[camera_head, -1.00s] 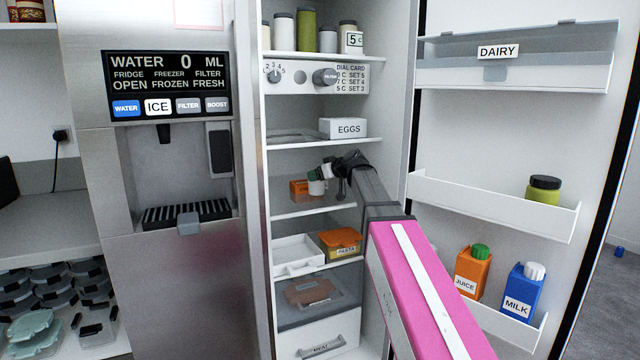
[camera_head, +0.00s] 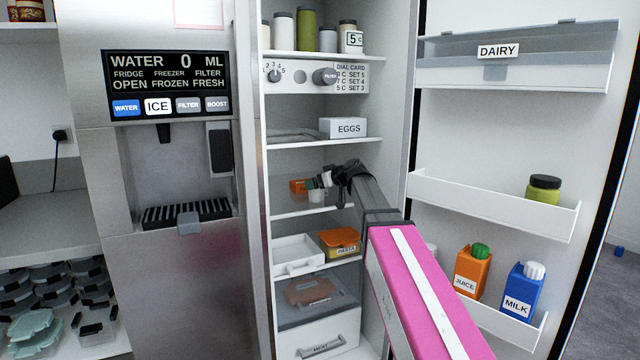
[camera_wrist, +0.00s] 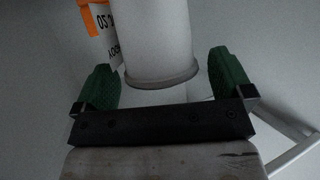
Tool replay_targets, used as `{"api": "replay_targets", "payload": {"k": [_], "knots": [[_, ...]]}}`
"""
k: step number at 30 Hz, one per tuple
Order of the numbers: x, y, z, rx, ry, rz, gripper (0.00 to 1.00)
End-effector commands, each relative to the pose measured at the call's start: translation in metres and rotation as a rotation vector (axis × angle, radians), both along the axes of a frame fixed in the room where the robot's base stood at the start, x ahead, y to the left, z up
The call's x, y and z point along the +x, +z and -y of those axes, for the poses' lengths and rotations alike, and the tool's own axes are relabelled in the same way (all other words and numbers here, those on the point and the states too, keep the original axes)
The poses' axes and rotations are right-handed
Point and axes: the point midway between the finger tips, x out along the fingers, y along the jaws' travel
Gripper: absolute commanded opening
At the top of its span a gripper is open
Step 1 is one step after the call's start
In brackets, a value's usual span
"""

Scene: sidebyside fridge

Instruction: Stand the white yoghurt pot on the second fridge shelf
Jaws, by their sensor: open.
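The white yoghurt pot (camera_head: 316,196) is inside the fridge on the left, at the shelf (camera_head: 290,211) below the eggs shelf, close to an orange box (camera_head: 297,187). My gripper (camera_head: 319,182) reaches in from the right at the pot's upper part. In the wrist view the pot (camera_wrist: 157,45) shows between the two green fingers of my gripper (camera_wrist: 165,85). The fingers are open, with a gap to the pot on either side. The orange box (camera_wrist: 92,15), with a white label, is just beside the pot. The pot's contact with the shelf is too small to make out.
A white EGGS box (camera_head: 343,128) is on the shelf above. Below are an open white tray (camera_head: 298,250) and an orange-lidded PASTA box (camera_head: 340,241). The open door on the right holds a JUICE carton (camera_head: 472,272), a MILK carton (camera_head: 522,291) and a green jar (camera_head: 543,190).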

Motion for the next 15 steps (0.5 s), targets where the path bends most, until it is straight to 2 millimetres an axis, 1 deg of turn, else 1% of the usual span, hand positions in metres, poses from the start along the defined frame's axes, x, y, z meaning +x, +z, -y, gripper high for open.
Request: {"api": "replay_targets", "payload": {"k": [5, 15], "knots": [[-0.012, 0.007, 0.01, 0.0, -0.001, 0.001, 0.98], [-0.055, 0.032, 0.054, -0.001, -0.002, 0.002, 0.98]]}}
